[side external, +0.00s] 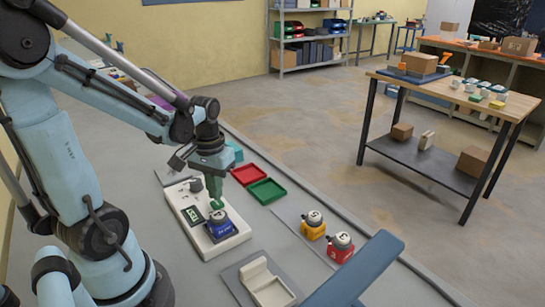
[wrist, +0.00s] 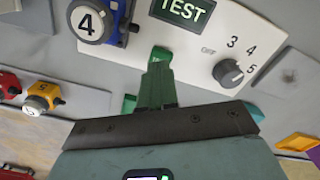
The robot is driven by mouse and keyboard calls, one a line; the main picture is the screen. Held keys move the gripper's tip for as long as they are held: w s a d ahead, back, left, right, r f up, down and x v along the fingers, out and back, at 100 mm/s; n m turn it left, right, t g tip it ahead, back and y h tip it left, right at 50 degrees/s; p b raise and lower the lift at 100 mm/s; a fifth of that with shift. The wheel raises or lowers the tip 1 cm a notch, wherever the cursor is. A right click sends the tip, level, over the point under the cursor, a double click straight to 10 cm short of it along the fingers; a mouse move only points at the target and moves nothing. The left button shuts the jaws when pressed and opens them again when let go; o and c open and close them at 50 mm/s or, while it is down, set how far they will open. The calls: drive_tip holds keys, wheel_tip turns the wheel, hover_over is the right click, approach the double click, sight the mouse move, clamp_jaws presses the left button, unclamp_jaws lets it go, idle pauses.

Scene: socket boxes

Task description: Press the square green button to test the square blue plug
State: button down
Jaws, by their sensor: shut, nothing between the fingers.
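The white test box (side external: 236,240) lies on the grey bench below my gripper, and its panel (wrist: 185,62) fills the upper wrist view. The blue plug (side external: 220,228) sits on the box, with a white top marked 4; it also shows at the upper left of the wrist view (wrist: 98,20). A green button (side external: 217,204) shows at my fingertips, beside the plug. My gripper (side external: 214,192) has green fingers that are shut and empty, pointing down at the box. In the wrist view my fingers (wrist: 158,72) hide most of the button area; contact cannot be told.
The box carries a dark TEST display (wrist: 187,8) and a black knob (wrist: 228,72). A yellow plug (side external: 313,226) and a red plug (side external: 341,247) stand to the right. Red (side external: 249,174) and green (side external: 267,191) trays lie behind. A white holder (side external: 267,283) lies in front.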

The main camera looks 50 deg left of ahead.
drive_tip(key=shift+f, duration=0.25)
idle(0.4)
drive_tip(key=shift+f, duration=0.35)
drive_tip(key=shift+f, duration=0.35)
drive_tip(key=shift+r, duration=2.5)
drive_tip(key=w+d+r+m+t, duration=0.2)
drive_tip(key=d+m+t, duration=0.1)
drive_tip(key=d, duration=0.3)
drive_tip(key=w+d+r+m+t, duration=0.2)
drive_tip(key=d+r+m+t, duration=0.1)
drive_tip(key=d, duration=0.3)
drive_tip(key=shift+w+d+t, duration=0.25)
drive_tip(key=shift+d+t, duration=0.05)
drive_tip(key=shift+t, duration=0.3)
idle(1.0)
